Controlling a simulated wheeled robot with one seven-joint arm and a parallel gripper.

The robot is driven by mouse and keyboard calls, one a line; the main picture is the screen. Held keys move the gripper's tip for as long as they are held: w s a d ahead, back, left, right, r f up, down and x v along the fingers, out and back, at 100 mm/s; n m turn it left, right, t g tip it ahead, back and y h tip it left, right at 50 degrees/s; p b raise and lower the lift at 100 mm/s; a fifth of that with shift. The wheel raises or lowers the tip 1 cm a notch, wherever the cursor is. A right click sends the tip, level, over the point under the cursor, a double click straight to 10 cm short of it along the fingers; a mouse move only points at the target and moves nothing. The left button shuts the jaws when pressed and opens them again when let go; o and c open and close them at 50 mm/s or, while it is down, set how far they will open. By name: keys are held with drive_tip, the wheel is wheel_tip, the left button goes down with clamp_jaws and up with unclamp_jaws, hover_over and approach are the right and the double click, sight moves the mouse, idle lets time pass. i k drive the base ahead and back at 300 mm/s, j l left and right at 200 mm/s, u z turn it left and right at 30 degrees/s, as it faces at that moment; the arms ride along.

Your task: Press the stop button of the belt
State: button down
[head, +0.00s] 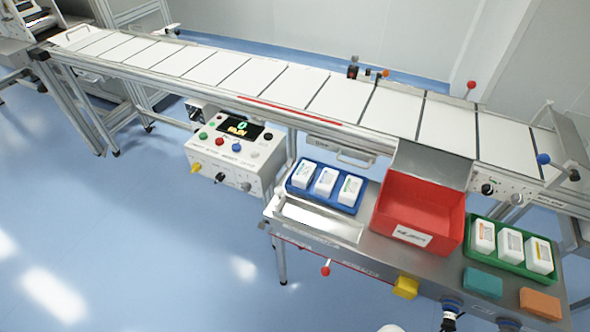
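The belt (340,98) is a long conveyor carrying a row of white panels, running from upper left to right. A white control box (232,160) with a lit display (240,129) stands beside its near side. On its sloped top are a green button (203,135), a red button (219,141), a blue button (236,147) and a white one. Yellow, black and grey knobs are on its front face. Button labels are too small to read, so I cannot confirm which is the stop button. My gripper is not in view.
A steel bench at right holds a blue tray (318,201) and a green tray (478,255) of white packs, and a red bin (410,226). A red-tipped lever (326,268) projects from its front. Blue floor (130,250) is clear left of the bench.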

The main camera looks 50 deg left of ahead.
sight(219, 141)
drive_tip(key=u, duration=2.2)
